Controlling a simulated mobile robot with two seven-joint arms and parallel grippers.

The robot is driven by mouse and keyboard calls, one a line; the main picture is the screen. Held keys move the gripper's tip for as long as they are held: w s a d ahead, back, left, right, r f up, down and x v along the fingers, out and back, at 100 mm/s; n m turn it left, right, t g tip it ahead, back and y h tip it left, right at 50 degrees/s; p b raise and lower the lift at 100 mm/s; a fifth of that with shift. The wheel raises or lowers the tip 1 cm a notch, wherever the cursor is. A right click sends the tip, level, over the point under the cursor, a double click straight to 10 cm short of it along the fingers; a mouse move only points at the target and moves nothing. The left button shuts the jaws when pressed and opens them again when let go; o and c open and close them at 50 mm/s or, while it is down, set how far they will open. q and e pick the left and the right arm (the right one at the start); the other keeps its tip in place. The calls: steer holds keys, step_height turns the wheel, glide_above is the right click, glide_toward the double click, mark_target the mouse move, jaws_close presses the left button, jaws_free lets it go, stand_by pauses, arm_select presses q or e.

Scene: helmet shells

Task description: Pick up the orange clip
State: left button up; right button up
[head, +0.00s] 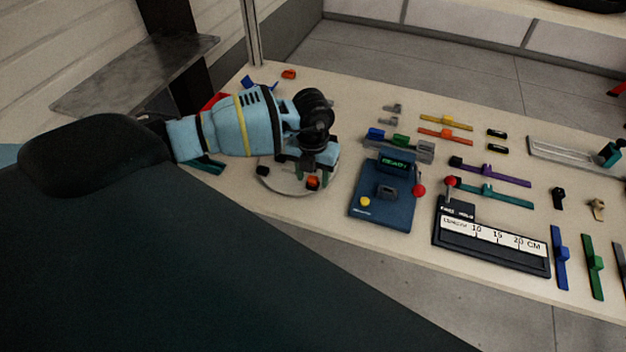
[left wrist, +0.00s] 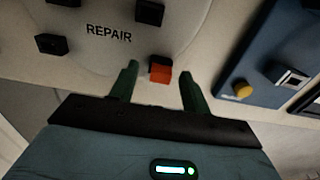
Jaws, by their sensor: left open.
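A small orange clip (head: 313,182) with a dark part beside it sits on the round pale disc (head: 275,182), near its front edge. In the left wrist view the orange clip (left wrist: 161,75) shows between the two green fingers. My left gripper (left wrist: 159,76) is open around it in this view. The wrist view does not show whether the fingers touch it. In the head view the left gripper (head: 308,163) is over the disc and hides part of it. My right gripper is not in view.
The disc, marked REPAIR (left wrist: 108,30), carries dark blocks. A blue box (head: 385,215) with a red-knobbed lever stands just right. Another orange piece (head: 289,74) lies at the back left, and an orange bar (head: 445,135) lies further right. Tools and coloured bars fill the right side.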

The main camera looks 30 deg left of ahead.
mark_target(315, 180)
arm_select(q)
steer(key=shift+c, duration=0.2)
jaws_close()
steer(key=shift+r, duration=0.1)
steer(key=shift+w+r, duration=0.1)
steer(key=shift+r, duration=0.35)
steer(key=r, duration=0.1)
steer(key=d+r, duration=0.1)
steer(key=shift+s+r, duration=0.2)
steer(key=shift+r, duration=0.1)
steer(key=s+d+r, duration=0.1)
steer(key=s+d, duration=0.3)
steer(key=d, duration=1)
steer(key=shift+s+d+r+b, duration=0.15)
steer(key=shift+d+b, duration=0.05)
steer(key=shift+b, duration=0.2)
